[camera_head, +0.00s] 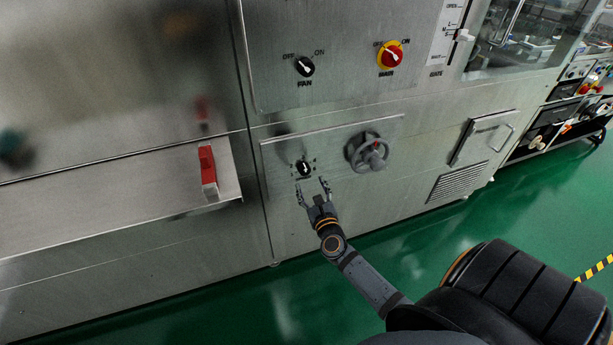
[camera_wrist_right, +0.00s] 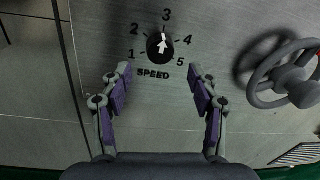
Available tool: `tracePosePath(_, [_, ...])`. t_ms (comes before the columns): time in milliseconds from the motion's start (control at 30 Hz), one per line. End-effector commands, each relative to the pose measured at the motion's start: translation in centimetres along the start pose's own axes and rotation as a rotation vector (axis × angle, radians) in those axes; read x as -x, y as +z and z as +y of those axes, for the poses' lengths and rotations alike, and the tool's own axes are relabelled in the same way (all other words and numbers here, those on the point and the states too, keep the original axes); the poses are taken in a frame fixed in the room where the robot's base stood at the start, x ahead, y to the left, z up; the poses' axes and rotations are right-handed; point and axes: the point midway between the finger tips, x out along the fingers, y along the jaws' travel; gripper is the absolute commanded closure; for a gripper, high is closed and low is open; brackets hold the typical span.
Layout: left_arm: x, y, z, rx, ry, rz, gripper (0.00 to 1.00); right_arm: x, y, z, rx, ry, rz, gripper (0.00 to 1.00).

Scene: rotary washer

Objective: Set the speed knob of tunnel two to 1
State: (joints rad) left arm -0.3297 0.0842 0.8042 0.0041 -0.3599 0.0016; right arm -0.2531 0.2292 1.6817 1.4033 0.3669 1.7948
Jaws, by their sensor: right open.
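The speed knob (camera_head: 304,169) is a small black dial with a white pointer on the lower steel panel. In the right wrist view, the knob (camera_wrist_right: 160,46) sits above the word SPEED, with numbers 1 to 5 around it. Its white arrow points up, about at 3. My right gripper (camera_head: 312,184) is open and empty, just below and slightly right of the knob in the head view. In the wrist view its fingers (camera_wrist_right: 160,73) are spread either side below the knob, apart from it. No tunnel label is readable. My left gripper is out of view.
A grey handwheel (camera_head: 367,152) stands out right of the knob. Green floor (camera_head: 400,240) is clear in front.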

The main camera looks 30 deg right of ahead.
Motion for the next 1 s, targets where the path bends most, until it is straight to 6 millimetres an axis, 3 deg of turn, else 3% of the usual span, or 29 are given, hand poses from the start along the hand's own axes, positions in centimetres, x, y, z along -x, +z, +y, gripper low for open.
tracePosePath(100, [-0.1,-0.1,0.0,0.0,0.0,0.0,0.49,-2.6,0.1,0.0,0.002,-0.001,-0.003,0.39])
tracePosePath(300, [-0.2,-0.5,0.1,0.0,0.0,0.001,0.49,-5.3,0.0,0.0,0.003,-0.001,-0.001,0.39])
tracePosePath(633, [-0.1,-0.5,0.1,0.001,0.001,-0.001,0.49,-5.8,-0.1,0.0,0.003,0.0,0.001,0.39])
tracePosePath(1000, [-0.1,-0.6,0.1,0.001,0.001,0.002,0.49,-5.7,-0.1,0.0,0.003,0.001,0.001,0.88])
